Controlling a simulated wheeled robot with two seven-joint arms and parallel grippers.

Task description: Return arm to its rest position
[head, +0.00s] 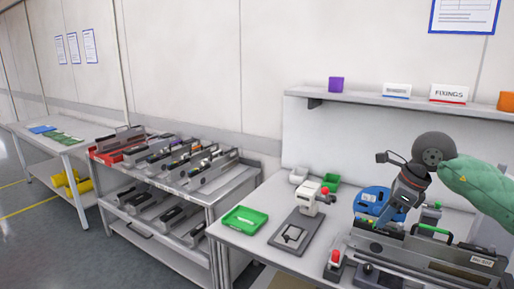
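My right arm comes in from the right edge in a green sleeve, with a dark round wrist joint. My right gripper (385,218) points down and to the left over the workbench (240,237). Its fingertips are small and dark, so I cannot tell whether they are apart or together. It is in front of a round blue thing (370,197) and above a long grey feeder-like unit (430,250). Whether it touches either is unclear. My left gripper is not in view.
A shelf (350,101) runs behind, with a FIXINGS sign (449,93). A trolley of feeders (235,190) and another table (25,130) stand left.

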